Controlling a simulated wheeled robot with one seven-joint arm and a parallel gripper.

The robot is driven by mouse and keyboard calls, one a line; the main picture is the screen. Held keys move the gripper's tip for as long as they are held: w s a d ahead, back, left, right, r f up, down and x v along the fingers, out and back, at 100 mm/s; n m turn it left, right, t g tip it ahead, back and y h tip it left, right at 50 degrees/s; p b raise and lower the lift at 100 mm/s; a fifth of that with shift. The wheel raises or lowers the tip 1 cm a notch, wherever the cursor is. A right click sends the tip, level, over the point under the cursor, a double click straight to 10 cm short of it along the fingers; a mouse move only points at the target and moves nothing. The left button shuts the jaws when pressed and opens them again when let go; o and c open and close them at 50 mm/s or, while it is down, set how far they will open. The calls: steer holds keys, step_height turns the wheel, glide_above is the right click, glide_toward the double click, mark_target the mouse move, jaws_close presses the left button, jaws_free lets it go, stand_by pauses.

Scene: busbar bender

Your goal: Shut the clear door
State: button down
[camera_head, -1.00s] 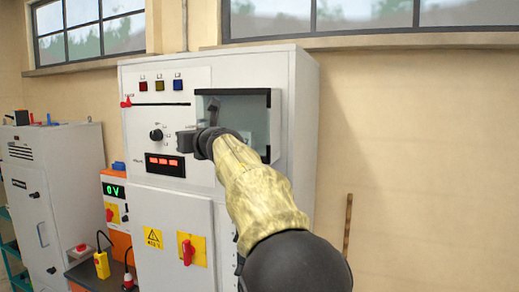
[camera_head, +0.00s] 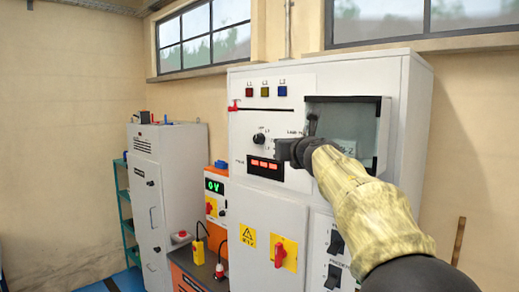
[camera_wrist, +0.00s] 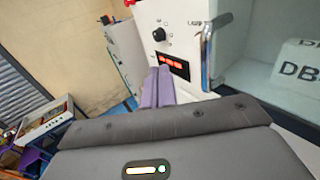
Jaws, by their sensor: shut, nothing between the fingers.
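The clear door (camera_head: 345,125) is at the upper right front of the white cabinet, over a dark-framed window opening. In the wrist view, a chrome handle (camera_wrist: 208,50) stands at the left edge of the opening. A white block marked "DB" (camera_wrist: 298,62) shows inside. I cannot tell how far the door is from its frame. My gripper (camera_head: 280,150) is in front of the cabinet face, just left of the opening. Its two purple fingers (camera_wrist: 158,75) are together and empty in the wrist view, left of and apart from the handle. My wrist hides the opening's lower left corner.
The white cabinet (camera_head: 265,215) has a black knob (camera_head: 259,139), a red display (camera_head: 265,165) and a red switch (camera_head: 280,252) near my gripper. A grey cabinet (camera_head: 165,190) and an orange unit (camera_head: 215,200) stand to the left.

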steer(key=s+a+p, duration=0.2)
steer(key=s+a, duration=0.6)
steer(key=a, duration=0.1)
steer(key=s+d+f+m+g+h+b, duration=0.2)
steer(key=d+f+m, duration=0.4)
steer(key=f, duration=0.5)
steer(key=s+d+f+m+g+h+b, duration=0.15)
steer(key=d+f+m, duration=0.25)
steer(key=f+m, duration=0.55)
steer(key=s+d+f+m+g+h+b, duration=0.25)
steer(key=d+f+m, duration=0.25)
steer(key=f, duration=0.7)
steer(key=s+d+f+m+g+b, duration=0.2)
steer(key=s+f+m+g+b, duration=0.1)
steer(key=s+f+m, duration=0.6)
steer(key=s+d+f+m+g+y+b, duration=0.1)
steer(key=s+d+f+m+g+b, duration=0.1)
steer(key=s+f+m+g, duration=0.3)
steer(key=s+f+m+b, duration=0.1)
steer(key=s+f+m, duration=0.3)
steer(key=s+f, duration=0.4)
step_height(320, 180, down, 2)
steer(key=shift+d+f+g, duration=0.15)
steer(key=shift+f+g, duration=0.05)
steer(key=shift+g, duration=0.1)
steer(key=shift+w+m, duration=0.1)
steer(key=shift+m, duration=0.15)
